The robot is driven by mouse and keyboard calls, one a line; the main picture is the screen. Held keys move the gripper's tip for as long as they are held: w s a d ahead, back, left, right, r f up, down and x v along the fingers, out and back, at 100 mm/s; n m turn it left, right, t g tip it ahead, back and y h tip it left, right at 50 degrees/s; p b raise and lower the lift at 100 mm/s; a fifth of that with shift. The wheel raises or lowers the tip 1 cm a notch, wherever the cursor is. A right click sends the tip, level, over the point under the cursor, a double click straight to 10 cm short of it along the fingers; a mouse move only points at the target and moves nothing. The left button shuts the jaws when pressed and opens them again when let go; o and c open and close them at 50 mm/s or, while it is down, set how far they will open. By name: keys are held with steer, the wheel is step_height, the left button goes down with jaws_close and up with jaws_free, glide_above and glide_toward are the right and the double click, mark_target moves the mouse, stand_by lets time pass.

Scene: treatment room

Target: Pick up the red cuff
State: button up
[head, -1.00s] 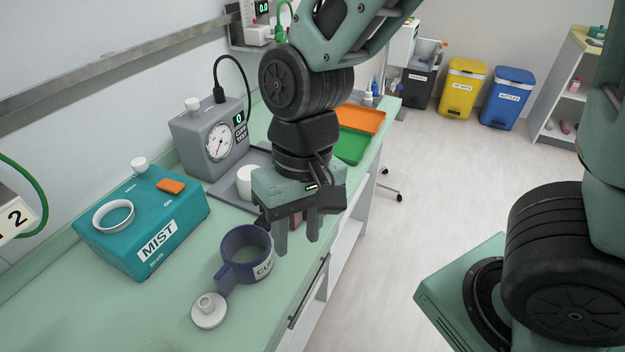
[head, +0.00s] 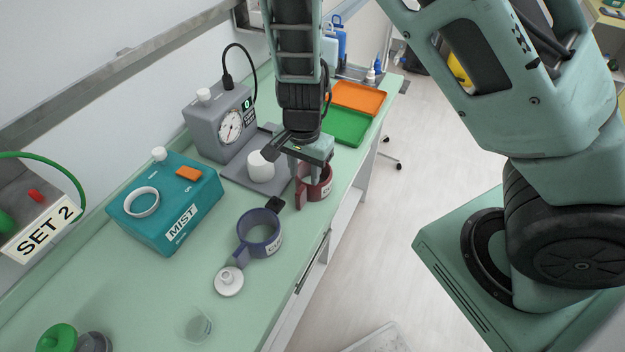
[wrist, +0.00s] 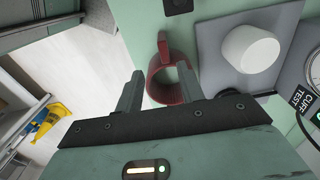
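The red cuff (head: 318,187) stands on the green counter near its front edge, behind the blue cuff (head: 261,236). The red cuff also shows in the wrist view (wrist: 160,75) as a ring with a tab, between and just beyond my fingertips. My gripper (head: 309,178) is over the red cuff, fingers pointing down, and hides part of it in the head view. In the wrist view my gripper (wrist: 158,92) is open, with a finger on each side of the cuff. I cannot tell whether either finger touches it.
A grey cuff tester (head: 222,125) with a white cylinder (head: 261,165) on its base stands beside the red cuff. A teal MIST box (head: 165,215), a white-topped fitting (head: 229,281) and a clear cup (head: 196,326) are nearer. Green (head: 347,128) and orange (head: 358,98) trays lie beyond.

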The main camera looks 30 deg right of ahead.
mark_target(302, 186)
step_height(302, 186, down, 4)
steer(key=shift+r, duration=0.1)
steer(key=f, duration=0.5)
steer(key=shift+w+a, duration=0.1)
steer(key=shift+w, duration=0.3)
jaws_close()
